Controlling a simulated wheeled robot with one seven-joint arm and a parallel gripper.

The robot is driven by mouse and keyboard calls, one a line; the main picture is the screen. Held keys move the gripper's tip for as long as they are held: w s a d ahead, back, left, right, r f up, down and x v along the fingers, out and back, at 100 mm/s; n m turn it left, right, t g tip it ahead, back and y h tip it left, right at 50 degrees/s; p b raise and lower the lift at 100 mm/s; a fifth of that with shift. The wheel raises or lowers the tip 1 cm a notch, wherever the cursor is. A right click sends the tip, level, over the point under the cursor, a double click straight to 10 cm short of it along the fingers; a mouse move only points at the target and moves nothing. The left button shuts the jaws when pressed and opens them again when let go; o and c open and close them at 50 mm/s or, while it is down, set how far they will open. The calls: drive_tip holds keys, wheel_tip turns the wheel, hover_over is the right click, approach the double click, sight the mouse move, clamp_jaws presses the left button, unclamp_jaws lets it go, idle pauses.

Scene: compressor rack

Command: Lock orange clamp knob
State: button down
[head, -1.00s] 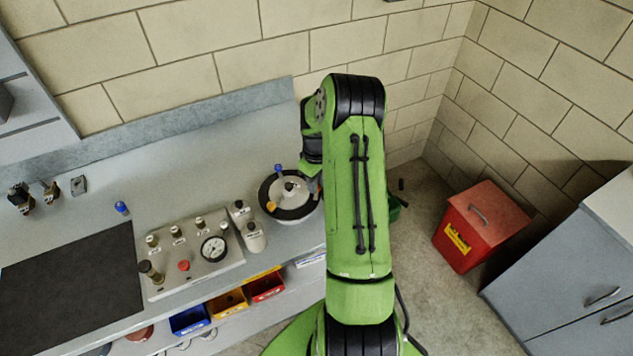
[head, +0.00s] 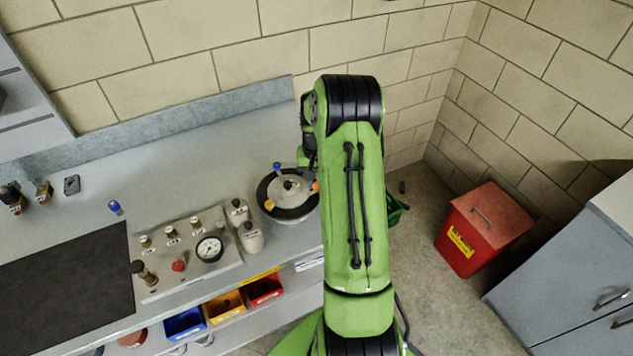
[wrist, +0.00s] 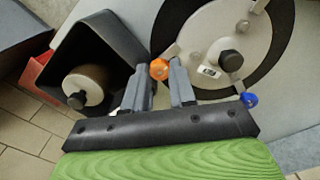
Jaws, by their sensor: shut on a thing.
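The round pot (head: 289,187) with a pale metal lid and dark ring stands at the right end of the bench. The orange clamp knob (head: 315,187) is at its right edge, partly hidden by my arm. In the wrist view the orange knob (wrist: 159,69) sits between the fingertips of my gripper (wrist: 158,76), which is shut on it. A blue knob (wrist: 249,100) and the lid's black centre knob (wrist: 231,60) also show there. In the head view, a blue knob (head: 277,167) is at the lid's back and a yellow one (head: 269,205) at its front left.
A gauge panel (head: 187,250) and two white bottles (head: 250,237) stand left of the pot. A dark open-topped holder (wrist: 72,50) with a pale cylinder is left of my gripper in the wrist view. A red bin (head: 484,225) stands on the floor at right.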

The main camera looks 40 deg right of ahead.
sight(317, 184)
drive_tip(key=m+b, duration=0.1)
drive_tip(key=m, duration=0.2)
drive_tip(key=shift+m, duration=2.1)
drive_tip(key=shift+b, duration=0.3)
drive_tip(key=c, duration=0.9)
unclamp_jaws()
drive_tip(key=shift+r, duration=0.1)
wheel_tip(317, 184, up, 16)
drive_tip(key=shift+f+p, duration=0.2)
drive_tip(key=shift+p, duration=0.7)
